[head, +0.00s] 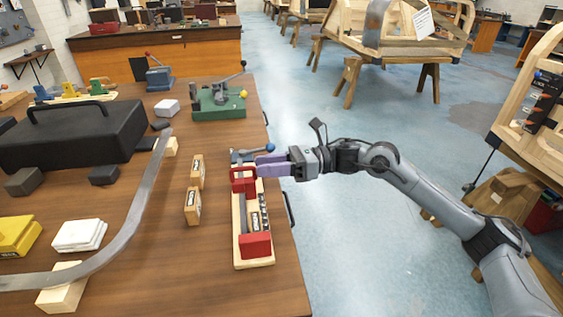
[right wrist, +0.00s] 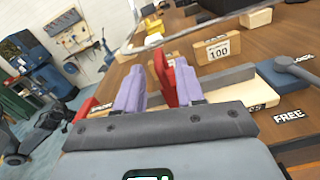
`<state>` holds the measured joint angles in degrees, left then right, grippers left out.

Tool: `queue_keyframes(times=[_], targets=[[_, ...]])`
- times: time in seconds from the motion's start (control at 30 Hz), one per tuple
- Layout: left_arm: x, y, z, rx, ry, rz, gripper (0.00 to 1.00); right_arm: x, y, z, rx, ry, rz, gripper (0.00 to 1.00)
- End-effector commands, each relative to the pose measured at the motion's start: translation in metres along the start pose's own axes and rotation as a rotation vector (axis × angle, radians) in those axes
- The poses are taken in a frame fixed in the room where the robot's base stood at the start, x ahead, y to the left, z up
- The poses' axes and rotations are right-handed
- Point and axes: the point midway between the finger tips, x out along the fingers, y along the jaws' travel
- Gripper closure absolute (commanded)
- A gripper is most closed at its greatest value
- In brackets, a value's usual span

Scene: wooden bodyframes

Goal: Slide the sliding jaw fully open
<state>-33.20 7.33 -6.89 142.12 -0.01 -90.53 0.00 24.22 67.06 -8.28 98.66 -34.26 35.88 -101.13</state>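A narrow wooden vise fixture (head: 238,222) lies along the right edge of the bench. A red jaw with an upright handle (head: 243,182) is at its far end, and a red block (head: 255,246) is at its near end. A blue lever (head: 252,152) sits beyond the far jaw; it also shows in the right wrist view (right wrist: 284,75) beside a "FREE" label. My right gripper (head: 268,166) has purple fingers at the red handle. In the right wrist view the fingers stand apart with the red handle (right wrist: 163,76) between them; contact is unclear. My left gripper is not in view.
Wooden blocks (head: 192,206) with labels stand left of the fixture. A curved metal strip (head: 131,222) crosses the bench. A green clamp tool (head: 218,103) and a black case (head: 70,137) are farther back. Open floor lies right of the bench.

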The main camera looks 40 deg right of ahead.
Motion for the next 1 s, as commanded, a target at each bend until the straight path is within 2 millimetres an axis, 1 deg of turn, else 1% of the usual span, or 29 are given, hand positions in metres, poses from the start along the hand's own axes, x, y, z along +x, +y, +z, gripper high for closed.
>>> queue_keyframes(times=[0.03,0.1,0.33,0.53,1.0], targets=[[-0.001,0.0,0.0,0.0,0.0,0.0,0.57,-0.007,0.0,-0.001,0.001,0.004,-0.001,0.62],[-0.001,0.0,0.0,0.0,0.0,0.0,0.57,-0.015,-0.001,-0.001,0.003,0.003,-0.002,0.62],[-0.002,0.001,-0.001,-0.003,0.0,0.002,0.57,-0.029,0.0,0.0,0.001,0.001,0.0,0.62],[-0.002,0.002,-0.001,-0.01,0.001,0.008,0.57,-0.033,0.0,0.0,0.0,0.0,0.001,0.62],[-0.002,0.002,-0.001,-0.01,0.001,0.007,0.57,-0.033,0.0,0.0,0.0,0.0,0.001,0.62]])
